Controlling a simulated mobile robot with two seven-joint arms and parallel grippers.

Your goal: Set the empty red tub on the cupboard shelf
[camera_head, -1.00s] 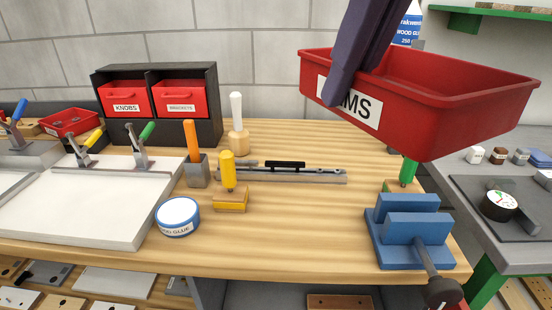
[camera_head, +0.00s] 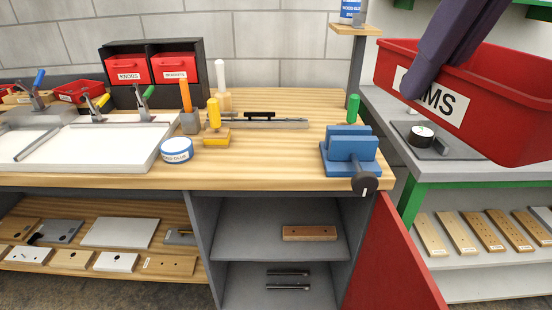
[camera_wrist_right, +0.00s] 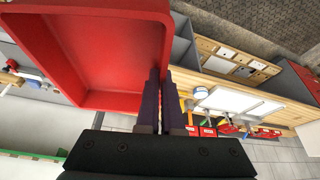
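The red tub (camera_head: 480,95), with a partly covered white label ending in "MS", is held up at the right of the head view. My right gripper (camera_head: 420,85) is shut on its near left wall. In the right wrist view the gripper (camera_wrist_right: 160,90) pinches the wall of the tub (camera_wrist_right: 100,95), whose visible inside is empty. The cupboard under the bench is open. Its upper shelf (camera_head: 245,240) bears a wooden block (camera_head: 309,233) towards the right, and the floor below holds two dark bars (camera_head: 288,280). My left gripper is not in view.
The red cupboard door (camera_head: 395,265) stands open at the right of the cupboard. A blue vise (camera_head: 350,155) with a dark handle sticks out at the bench's front edge above. The upper shelf's left part is bare. A grey side bench (camera_head: 450,172) stands at the right.

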